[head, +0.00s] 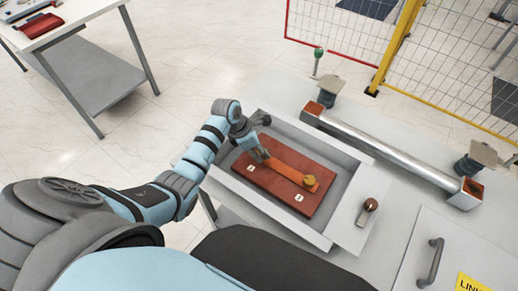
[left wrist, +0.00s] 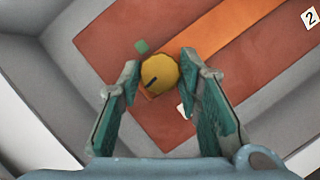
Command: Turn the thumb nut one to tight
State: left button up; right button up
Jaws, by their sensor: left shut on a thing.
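Thumb nut one (left wrist: 157,74) is a round yellow knob with a dark line across its top, near one end of an orange bar (left wrist: 229,41). My left gripper (left wrist: 160,71) is shut on it, one green-padded finger on each side. In the head view my left gripper (head: 259,154) comes down over the "1" end of the bar and hides the nut there. A second yellow thumb nut (head: 311,180) sits at the other end of the bar, near the "2" label (head: 299,198). My right gripper is not in view.
The bar lies on a red-brown board (head: 271,192) inside a grey walled tray (head: 263,210).

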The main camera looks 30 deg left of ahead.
pick_arm(q)
jog(key=shift+m, duration=0.4)
jog(key=m+g, duration=0.1)
jog(key=m, duration=0.1)
jog(key=shift+w+m+h, duration=0.1)
jog(key=shift+m+h, duration=0.3)
jog(key=m+g, duration=0.1)
jog(key=m, duration=0.1)
jog(key=shift+w+m, duration=0.1)
jog(key=shift+m, duration=0.3)
jog(key=shift+f+m+g+h+b, duration=0.1)
jog(key=shift+m+g+h+b, duration=0.35)
jog(key=shift+m, duration=0.45)
jog(key=shift+w+f+m+g+b, duration=0.15)
jog(key=shift+m+g+b, duration=0.2)
jog(key=shift+m+b, duration=0.5)
jog(key=m+g+b, duration=0.1)
jog(key=m+b, duration=0.2)
jog(key=b, duration=0.1)
jog(key=m+g+y+b, duration=0.1)
jog(key=m+b, duration=0.3)
jog(key=shift+w+m+g+y, duration=0.1)
jog(key=shift+m+g+y, duration=0.15)
jog(key=shift+g, duration=0.05)
jog(key=shift+d+m+b, duration=0.1)
jog(key=shift+m+b, duration=0.6)
jog(key=shift+b, duration=0.15)
jog(key=shift+g, duration=0.3)
